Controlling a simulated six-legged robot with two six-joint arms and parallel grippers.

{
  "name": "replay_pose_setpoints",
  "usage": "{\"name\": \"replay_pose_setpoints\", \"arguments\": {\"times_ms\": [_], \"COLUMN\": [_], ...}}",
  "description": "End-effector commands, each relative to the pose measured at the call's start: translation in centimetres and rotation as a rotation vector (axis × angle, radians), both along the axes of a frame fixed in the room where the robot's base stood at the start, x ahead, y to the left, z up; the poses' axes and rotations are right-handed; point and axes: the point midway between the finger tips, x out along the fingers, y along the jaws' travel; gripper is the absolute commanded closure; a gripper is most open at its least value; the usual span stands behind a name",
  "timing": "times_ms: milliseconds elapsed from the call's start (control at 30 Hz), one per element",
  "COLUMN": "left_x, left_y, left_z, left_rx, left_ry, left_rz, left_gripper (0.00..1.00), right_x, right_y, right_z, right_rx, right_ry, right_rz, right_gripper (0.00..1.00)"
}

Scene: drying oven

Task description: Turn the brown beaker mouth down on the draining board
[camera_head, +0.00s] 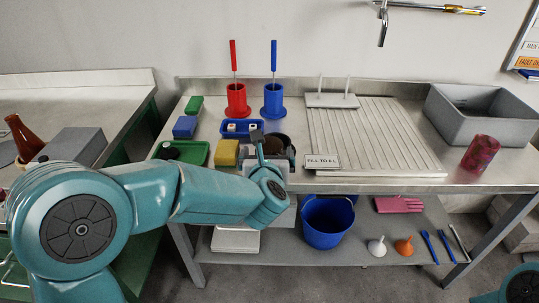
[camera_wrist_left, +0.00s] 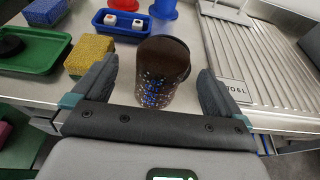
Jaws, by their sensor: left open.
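The brown beaker (camera_head: 284,144) stands on the bench at the left edge of the draining board, partly hidden by my left gripper in the head view. In the left wrist view the beaker (camera_wrist_left: 163,85) has a speckled side and a dark round top facing up; it appears upright. My left gripper (camera_head: 272,155) is open. In the wrist view its fingers (camera_wrist_left: 158,80) stand either side of the beaker, with gaps visible. The ridged grey draining board (camera_head: 385,130) lies to the right, also in the wrist view (camera_wrist_left: 240,55). My right gripper is out of view.
A yellow sponge (camera_head: 227,153), green tray (camera_head: 190,152) and blue tray (camera_head: 241,129) lie left of the beaker. Two pegs on a base (camera_head: 332,100) stand at the board's back. A label plate (camera_head: 322,162) is at its front-left; a red patterned cup (camera_head: 479,153) stands right.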

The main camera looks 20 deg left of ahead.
Motion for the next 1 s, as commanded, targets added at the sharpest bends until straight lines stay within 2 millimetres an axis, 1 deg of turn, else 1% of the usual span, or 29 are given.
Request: {"name": "replay_pose_setpoints", "arguments": {"times_ms": [133,300,400,500,667,767,800,833,933,967,1000], "left_x": [1.2,3.8,4.8,5.1,5.1,5.1,5.1,5.1,5.1,5.1,5.1], "left_y": [0.2,0.7,1.0,1.1,1.1,1.1,1.1,1.1,1.1,1.1,1.1], "left_z": [-0.4,-1.3,-1.6,-1.7,-1.7,-1.7,-1.7,-1.7,-1.7,-1.7,-1.7], "left_rx": [0.001,0.001,0.001,0.001,0.001,0.001,0.001,0.001,0.001,0.001,0.001], "left_ry": [0.002,0.002,0.001,0.000,0.000,0.000,0.000,0.000,0.000,0.000,0.000], "left_rz": [0.001,0.002,0.001,0.000,0.000,0.000,0.000,0.000,0.000,0.000,0.000], "left_gripper": [0.00,0.00,0.00,0.00,0.00,0.29,0.42,0.52,0.53,0.58,0.58], "right_x": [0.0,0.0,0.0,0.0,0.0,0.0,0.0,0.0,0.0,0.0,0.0], "right_y": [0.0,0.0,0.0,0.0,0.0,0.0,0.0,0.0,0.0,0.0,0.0], "right_z": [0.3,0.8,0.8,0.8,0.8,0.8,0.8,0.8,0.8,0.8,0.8], "right_rx": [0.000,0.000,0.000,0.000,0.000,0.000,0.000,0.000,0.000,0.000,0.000], "right_ry": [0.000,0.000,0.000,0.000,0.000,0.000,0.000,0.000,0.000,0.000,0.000], "right_rz": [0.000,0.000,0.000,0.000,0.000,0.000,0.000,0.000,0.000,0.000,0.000], "right_gripper": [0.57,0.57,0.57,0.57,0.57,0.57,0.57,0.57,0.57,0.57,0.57]}}
